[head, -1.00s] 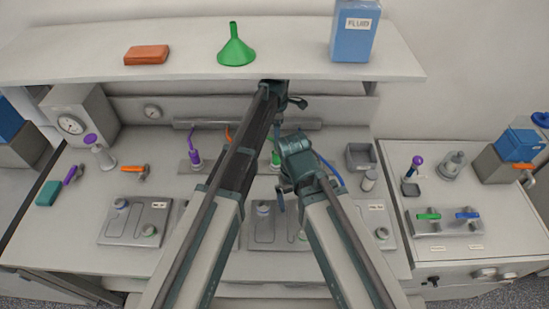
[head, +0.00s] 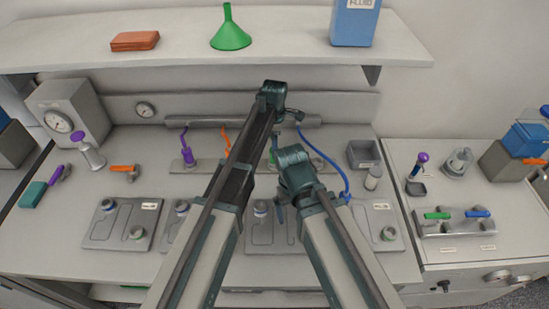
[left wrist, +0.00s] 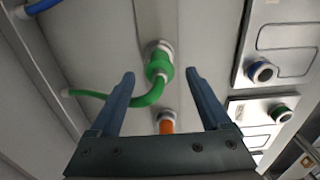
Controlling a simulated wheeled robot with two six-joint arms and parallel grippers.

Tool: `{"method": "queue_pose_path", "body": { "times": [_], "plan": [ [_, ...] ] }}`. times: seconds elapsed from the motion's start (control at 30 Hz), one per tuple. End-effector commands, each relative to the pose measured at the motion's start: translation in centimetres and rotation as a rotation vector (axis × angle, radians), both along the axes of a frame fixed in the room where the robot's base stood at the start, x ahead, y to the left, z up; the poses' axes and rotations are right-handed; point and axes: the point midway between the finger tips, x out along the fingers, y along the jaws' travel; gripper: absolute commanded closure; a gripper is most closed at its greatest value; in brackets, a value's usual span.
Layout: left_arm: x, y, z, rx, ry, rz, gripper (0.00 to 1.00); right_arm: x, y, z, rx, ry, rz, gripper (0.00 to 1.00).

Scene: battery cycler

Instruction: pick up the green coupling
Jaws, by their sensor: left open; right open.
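The green coupling (left wrist: 158,68) shows in the left wrist view, seated at a pale collar on the bench fixture, with a green hose (left wrist: 115,100) curving from it to the left. My left gripper (left wrist: 160,76) is open, with its fingertips on either side of the coupling in that view and nothing held. Whether the fingers are level with it or short of it I cannot tell. In the head view my arms hide most of the coupling. My right gripper (head: 281,208) is open and points down over the bench near the middle plate.
An orange coupling (left wrist: 166,122) stands near the green one, and a purple coupling (head: 189,157) is farther left. A blue hose (head: 335,172) curves to the right. A shelf with a green funnel (head: 231,32) and a blue fluid container (head: 354,22) overhangs the back.

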Motion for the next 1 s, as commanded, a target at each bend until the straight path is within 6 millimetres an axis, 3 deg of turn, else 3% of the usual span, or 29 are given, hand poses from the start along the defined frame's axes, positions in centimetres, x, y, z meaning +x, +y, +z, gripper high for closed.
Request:
{"method": "queue_pose_path", "body": {
  "times": [0.03, 0.23, 0.57, 1.0],
  "plan": [
    [0.0, 0.0, -1.3, 0.000, 0.000, 0.000, 0.19, 0.0, 0.0, -1.3, 0.000, 0.000, 0.000, 0.00],
    [0.0, 0.0, -3.6, 0.001, 0.000, 0.000, 0.19, 0.0, 0.0, -3.6, 0.000, 0.000, -0.001, 0.00],
    [0.0, 0.0, -3.7, 0.001, 0.001, 0.000, 0.21, 0.0, 0.0, -3.7, 0.000, 0.000, -0.002, 0.00],
    [0.0, 0.0, -3.7, 0.001, 0.001, 0.000, 1.00, 0.0, 0.0, -3.7, 0.000, 0.000, -0.001, 0.00]
  ]
}}
